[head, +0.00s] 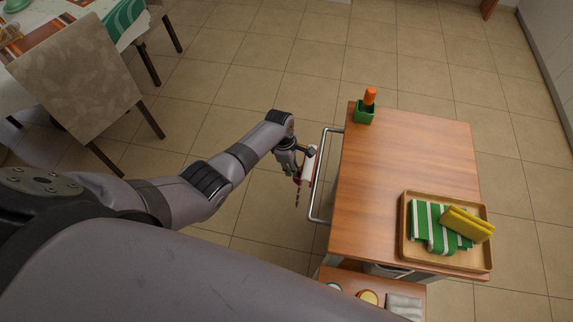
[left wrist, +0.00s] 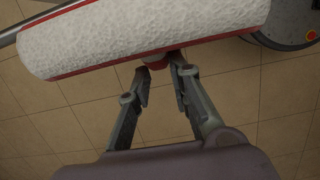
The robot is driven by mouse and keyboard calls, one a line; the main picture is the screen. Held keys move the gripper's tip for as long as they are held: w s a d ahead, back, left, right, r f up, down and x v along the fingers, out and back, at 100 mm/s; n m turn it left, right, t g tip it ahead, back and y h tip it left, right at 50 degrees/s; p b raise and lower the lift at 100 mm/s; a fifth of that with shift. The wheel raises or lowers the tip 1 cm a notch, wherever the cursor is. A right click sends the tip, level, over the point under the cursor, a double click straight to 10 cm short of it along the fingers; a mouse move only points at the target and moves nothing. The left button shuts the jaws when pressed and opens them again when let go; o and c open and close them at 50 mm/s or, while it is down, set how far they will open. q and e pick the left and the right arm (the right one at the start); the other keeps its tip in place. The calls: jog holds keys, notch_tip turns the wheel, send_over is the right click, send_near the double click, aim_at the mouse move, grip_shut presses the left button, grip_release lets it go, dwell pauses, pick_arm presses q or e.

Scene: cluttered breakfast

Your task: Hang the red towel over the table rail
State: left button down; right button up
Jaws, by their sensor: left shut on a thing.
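The red towel (head: 310,163) shows as a white cloth with red edges beside the small wooden table's left side. In the left wrist view the towel (left wrist: 150,35) is a broad white textured band with a red border, spanning the top. My left gripper (head: 299,165) is shut on the towel's red edge; its fingertips (left wrist: 163,72) meet a small red bunch there. The metal table rail (head: 314,200) stands out from the table's left side, right by the towel. A piece of bar (left wrist: 40,20) runs behind the towel. I cannot tell whether the towel lies over it. My right gripper is out of view.
The wooden table top (head: 385,165) bears a green pot (head: 364,113) with an orange thing and a tray (head: 408,258) with a green-striped cloth (head: 428,225) and a yellow item (head: 467,224). A chair (head: 80,85) stands at left. Floor between is clear.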

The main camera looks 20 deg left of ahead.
pick_arm(q)
jog(key=shift+w+d, duration=0.15)
jog(key=shift+d, duration=0.65)
jog(key=shift+w+d, duration=0.15)
jog(key=shift+d, duration=0.6)
jog(key=shift+f+b, duration=1.95)
jog(key=shift+f, duration=0.3)
jog(key=shift+f+b, duration=0.3)
jog(key=shift+f, duration=0.1)
jog(key=c, duration=1.4)
grip_release()
jog(key=shift+o, duration=0.2)
jog(key=shift+a+r, duration=0.1)
jog(key=shift+r, duration=0.05)
jog(key=shift+s+a+r+p, duration=0.1)
jog(key=shift+a+r+p, duration=0.15)
jog(key=shift+r+p, duration=1.15)
jog(key=shift+s+a+r+p, duration=0.1)
jog(key=shift+a+r+p, duration=0.1)
jog(key=shift+r+p, duration=1.1)
jog(key=shift+a+r+p, duration=0.25)
jog(key=shift+r+p, duration=0.9)
jog(key=shift+p, duration=0.45)
